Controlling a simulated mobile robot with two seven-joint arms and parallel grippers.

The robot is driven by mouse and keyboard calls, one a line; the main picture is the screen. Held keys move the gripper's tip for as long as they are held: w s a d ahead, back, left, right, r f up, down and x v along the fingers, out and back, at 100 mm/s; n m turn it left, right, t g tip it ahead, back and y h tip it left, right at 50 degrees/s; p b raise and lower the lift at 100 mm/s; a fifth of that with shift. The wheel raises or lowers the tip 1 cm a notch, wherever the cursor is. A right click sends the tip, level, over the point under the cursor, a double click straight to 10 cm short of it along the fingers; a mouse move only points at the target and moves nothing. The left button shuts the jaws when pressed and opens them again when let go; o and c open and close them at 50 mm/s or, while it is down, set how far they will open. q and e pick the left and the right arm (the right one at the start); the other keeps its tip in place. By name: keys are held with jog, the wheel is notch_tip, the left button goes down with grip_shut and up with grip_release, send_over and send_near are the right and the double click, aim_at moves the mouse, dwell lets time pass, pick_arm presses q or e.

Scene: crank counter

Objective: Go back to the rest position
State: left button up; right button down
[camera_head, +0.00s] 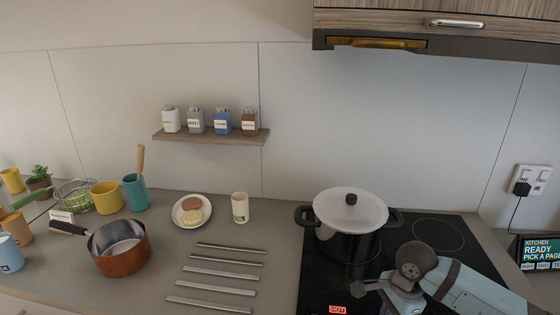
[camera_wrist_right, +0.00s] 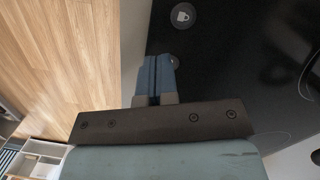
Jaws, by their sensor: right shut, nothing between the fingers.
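My right arm reaches in from the lower right of the head view, with its wrist low over the front part of the black cooktop (camera_head: 320,270). In the right wrist view my right gripper (camera_wrist_right: 158,64) is shut, its two blue fingers together with nothing between them. It is above the front edge of the cooktop, which also shows in the wrist view (camera_wrist_right: 220,60). My left gripper is in neither view.
A lidded black pot (camera_head: 350,215) stands on the cooktop beyond my right arm. A copper saucepan (camera_head: 120,258), metal bars (camera_head: 220,273), a plate (camera_head: 178,222) and a cream cup (camera_head: 240,208) are on the counter at left. A hood (camera_head: 450,40) hangs above.

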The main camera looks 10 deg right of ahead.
jog(key=s+a+m+g+y+p, duration=0.15)
jog(key=s+a+y, duration=0.4)
jog(key=a, duration=0.55)
jog(key=a+r+m+t+y+p, duration=0.1)
jog(key=a+r+m+t+y, duration=0.2)
jog(key=m, duration=0.4)
jog(key=s+a+r+m+t+y+p, duration=0.1)
jog(key=a+r+m+t+y, duration=0.1)
jog(key=m+t+y, duration=0.35)
jog(key=a+r+m+t+y+p, duration=0.1)
jog(key=a+r+m+t+y, duration=0.15)
jog(key=m, duration=0.55)
jog(key=s+d+f+m+h+p, duration=0.1)
jog(key=s+d+f+m+h, duration=0.2)
jog(key=m, duration=0.7)
jog(key=s+d+f+m+t+h+p, duration=0.1)
jog(key=s+d+f+m+h, duration=0.2)
jog(key=f+m+h, duration=0.4)
jog(key=s+d+f+m+h+p, duration=0.1)
jog(key=s+d+f+m+h, duration=0.2)
jog(key=m, duration=1)
notch_tip(320, 180, down, 4)
jog(key=shift+s+d+r+m+t+h, duration=0.25)
jog(key=shift+s+m+t+h, duration=0.1)
jog(key=shift+s+h, duration=0.65)
